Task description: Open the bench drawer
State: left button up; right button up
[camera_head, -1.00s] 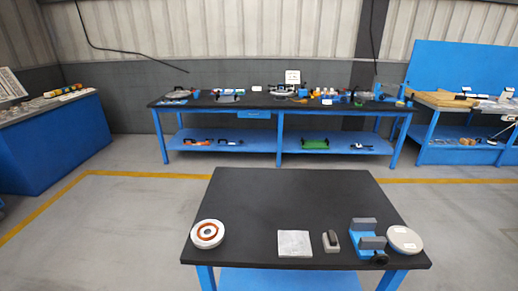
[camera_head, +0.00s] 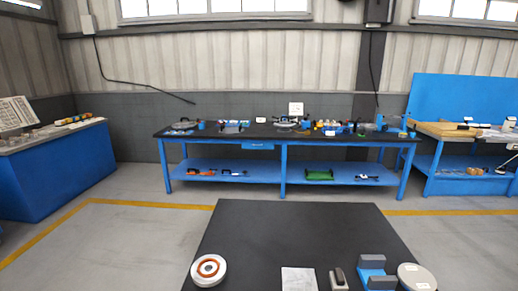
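The bench drawer (camera_head: 258,146) is a small blue front under the black top of the long blue workbench (camera_head: 220,140) by the far wall. It looks flush with the bench frame, as if closed, but it is small at this distance. A dark strip on its front may be a handle. Neither of my grippers shows in the head view, so nothing of mine is seen near the drawer.
A black-topped table (camera_head: 290,232) stands in front, between me and the workbench. On it are a white round part with an orange ring (camera_head: 208,270), a grey plate (camera_head: 298,280) and a blue vise (camera_head: 374,272). Grey floor (camera_head: 140,235) is free at left.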

aim_at(246, 144)
jog(key=i+j+u, duration=0.2)
jog(key=j+u, duration=0.25)
jog(key=j, duration=0.15)
jog(key=i+j+u, duration=0.7)
jog(key=j+u, duration=0.15)
jog(key=i+j+u, duration=0.45)
jog(key=i+z, duration=0.95)
jog(key=z, duration=0.2)
jog(key=i+l+z, duration=0.15)
jog(key=i+z, duration=0.2)
jog(key=i, duration=0.5)
jog(key=i+j+z, duration=0.1)
jog(key=i+z, duration=0.2)
jog(key=i, duration=0.5)
